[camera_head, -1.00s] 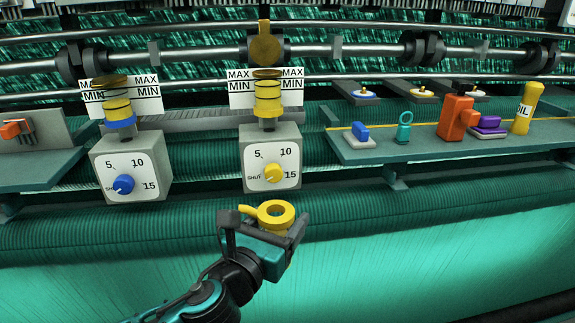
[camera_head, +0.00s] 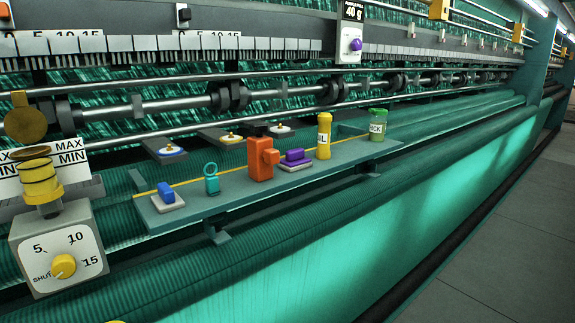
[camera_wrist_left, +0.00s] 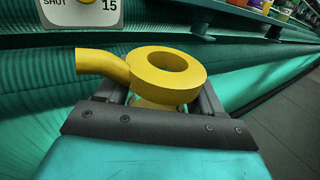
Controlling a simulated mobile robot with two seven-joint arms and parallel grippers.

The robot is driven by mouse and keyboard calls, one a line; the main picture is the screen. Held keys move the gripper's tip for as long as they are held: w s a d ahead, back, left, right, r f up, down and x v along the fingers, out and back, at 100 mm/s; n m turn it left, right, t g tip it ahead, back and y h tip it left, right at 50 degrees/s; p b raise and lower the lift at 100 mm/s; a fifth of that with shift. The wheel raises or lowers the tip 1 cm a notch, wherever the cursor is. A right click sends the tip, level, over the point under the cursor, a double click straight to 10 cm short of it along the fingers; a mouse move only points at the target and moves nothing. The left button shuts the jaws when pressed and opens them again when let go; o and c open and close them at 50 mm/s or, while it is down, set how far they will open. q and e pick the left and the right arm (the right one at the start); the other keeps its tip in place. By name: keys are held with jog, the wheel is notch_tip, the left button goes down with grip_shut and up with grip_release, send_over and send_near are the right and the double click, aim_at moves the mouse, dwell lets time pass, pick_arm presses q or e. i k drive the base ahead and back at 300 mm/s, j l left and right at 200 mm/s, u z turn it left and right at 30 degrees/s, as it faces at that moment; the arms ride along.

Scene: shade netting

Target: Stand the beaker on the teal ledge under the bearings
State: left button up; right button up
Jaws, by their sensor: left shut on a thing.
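A yellow beaker (camera_wrist_left: 165,75), with a round open top and a side arm pointing left, is held upright in my left gripper (camera_wrist_left: 160,98) in the left wrist view. The fingers are shut on it from both sides. In the head view only a sliver of the beaker (camera_head: 115,321) shows at the bottom edge, and the gripper is out of frame. The teal ledge (camera_head: 235,194) runs across the middle, below a shaft with black bearings (camera_head: 230,96). My right gripper is not in view.
Along the ledge stand a blue block (camera_head: 166,192), a teal ring (camera_head: 212,178), an orange piece (camera_head: 260,160), a purple piece (camera_head: 295,158), a yellow bottle (camera_head: 324,136) and a green-lidded pot (camera_head: 377,125). A yellow-knobbed dial box (camera_head: 62,250) is at left. Grey floor (camera_head: 490,240) lies right.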

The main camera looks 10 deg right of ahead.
aim_at(350, 149)
jog(key=i+l, duration=0.15)
jog(key=l, duration=0.3)
jog(key=i+l+u, duration=0.1)
jog(key=l, duration=0.35)
jog(key=i+l+u, duration=0.1)
jog(key=i+l, duration=0.15)
jog(key=l, duration=0.2)
jog(key=i+l, duration=0.15)
jog(key=l, duration=0.35)
jog(key=i+l+u, duration=0.1)
jog(key=l, duration=0.35)
jog(key=i+l, duration=0.15)
jog(key=l, duration=0.35)
jog(key=i+l+u, duration=0.1)
jog(key=l, duration=0.4)
jog(key=i+l+u, duration=0.1)
jog(key=l, duration=0.35)
